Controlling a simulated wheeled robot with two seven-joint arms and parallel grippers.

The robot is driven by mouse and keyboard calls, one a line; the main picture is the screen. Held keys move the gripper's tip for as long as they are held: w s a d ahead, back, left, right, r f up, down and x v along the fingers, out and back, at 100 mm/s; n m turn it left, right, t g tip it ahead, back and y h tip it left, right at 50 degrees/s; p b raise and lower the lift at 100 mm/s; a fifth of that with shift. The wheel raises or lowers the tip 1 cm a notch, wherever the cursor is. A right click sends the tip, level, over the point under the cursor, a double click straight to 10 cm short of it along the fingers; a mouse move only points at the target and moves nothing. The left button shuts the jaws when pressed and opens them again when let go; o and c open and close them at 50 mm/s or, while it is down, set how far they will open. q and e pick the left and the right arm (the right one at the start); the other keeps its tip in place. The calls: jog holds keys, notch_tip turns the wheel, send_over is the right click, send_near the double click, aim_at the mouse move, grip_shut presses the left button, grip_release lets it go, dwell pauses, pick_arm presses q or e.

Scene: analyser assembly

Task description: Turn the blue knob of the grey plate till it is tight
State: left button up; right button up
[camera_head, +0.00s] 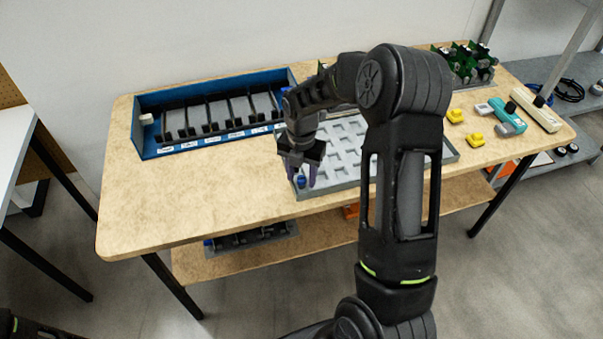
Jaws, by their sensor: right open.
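The grey plate (345,152) with rows of square pockets lies on the wooden table, partly hidden behind my right arm. The blue knob (301,181) shows at the plate's front left corner. My right gripper (301,178) points down over that corner, its purple fingers apart on either side of the knob. I cannot tell whether the fingers touch the knob. Part of my left arm (30,328) shows at the bottom left corner; its gripper is out of the picture.
A blue tray (145,151) with several dark slots stands at the back left. Yellow pieces (475,140), a teal tool (508,115) and green parts on a rack (468,62) are at the right. The table's front left (190,200) is clear.

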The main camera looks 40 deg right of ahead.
jog(key=shift+c, duration=0.4)
grip_shut()
